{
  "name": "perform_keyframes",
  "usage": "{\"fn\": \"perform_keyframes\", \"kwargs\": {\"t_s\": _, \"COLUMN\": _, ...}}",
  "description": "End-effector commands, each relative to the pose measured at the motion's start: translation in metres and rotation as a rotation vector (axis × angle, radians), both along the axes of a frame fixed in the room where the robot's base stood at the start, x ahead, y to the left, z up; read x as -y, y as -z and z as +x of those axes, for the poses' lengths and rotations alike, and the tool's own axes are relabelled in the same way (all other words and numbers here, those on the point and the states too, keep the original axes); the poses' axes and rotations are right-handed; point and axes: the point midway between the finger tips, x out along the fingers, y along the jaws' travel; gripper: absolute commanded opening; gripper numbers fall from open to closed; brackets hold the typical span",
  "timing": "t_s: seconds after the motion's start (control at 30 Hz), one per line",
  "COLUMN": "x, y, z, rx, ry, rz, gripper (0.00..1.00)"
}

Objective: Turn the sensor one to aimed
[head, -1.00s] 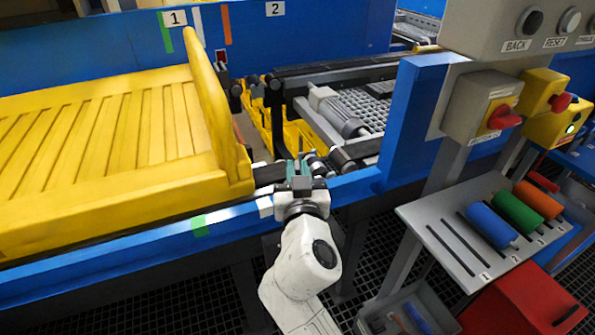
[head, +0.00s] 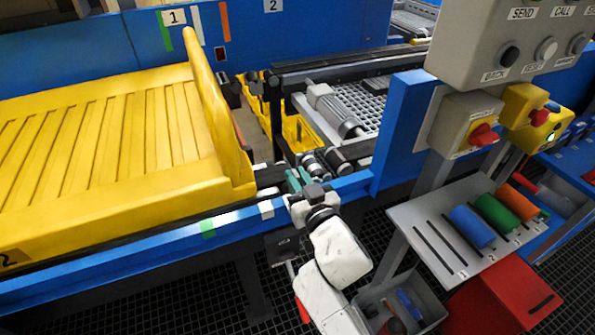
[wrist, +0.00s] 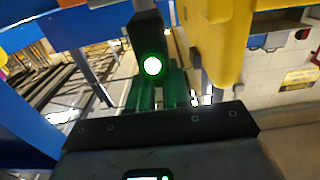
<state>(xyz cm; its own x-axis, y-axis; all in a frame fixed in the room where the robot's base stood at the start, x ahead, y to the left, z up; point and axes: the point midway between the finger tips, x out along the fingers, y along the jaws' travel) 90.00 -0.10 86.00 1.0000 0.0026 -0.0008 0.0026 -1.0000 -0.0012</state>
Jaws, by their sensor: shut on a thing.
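My gripper (head: 300,180) is at the inner side of the blue rail (head: 345,187), just right of the yellow tray (head: 110,150). In the wrist view its green fingers (wrist: 160,88) are shut on a dark sensor housing (wrist: 147,30), which I take for sensor one. A round lens on the sensor glows green (wrist: 152,66). The sensor's lower part is hidden between the fingers. In the head view I cannot make out the sensor. I cannot read its exact angle or an aimed mark.
The tray's raised end (head: 207,95) stands close left of my gripper. Dark rollers (head: 335,160) and a grey motor (head: 335,108) lie behind it. A control post with a red knob (head: 484,134) and a shelf of coloured cylinders (head: 472,226) stand to the right.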

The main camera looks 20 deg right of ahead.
Motion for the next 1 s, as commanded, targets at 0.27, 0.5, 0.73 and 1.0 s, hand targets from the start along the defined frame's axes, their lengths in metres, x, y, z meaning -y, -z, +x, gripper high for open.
{"fn": "perform_keyframes", "kwargs": {"t_s": 0.27, "x": 0.000, "y": 0.001, "z": 0.000, "rx": 0.001, "ry": 0.000, "rz": -0.001, "gripper": 0.00}}
{"fn": "perform_keyframes", "kwargs": {"t_s": 0.5, "x": 0.000, "y": 0.001, "z": 0.000, "rx": 0.001, "ry": 0.000, "rz": -0.001, "gripper": 0.38}}
{"fn": "perform_keyframes", "kwargs": {"t_s": 0.73, "x": 0.000, "y": 0.000, "z": -0.001, "rx": 0.001, "ry": 0.000, "rz": -0.001, "gripper": 0.38}}
{"fn": "perform_keyframes", "kwargs": {"t_s": 1.0, "x": 0.000, "y": 0.002, "z": -0.031, "rx": 0.000, "ry": -0.001, "rz": -0.002, "gripper": 0.38}}
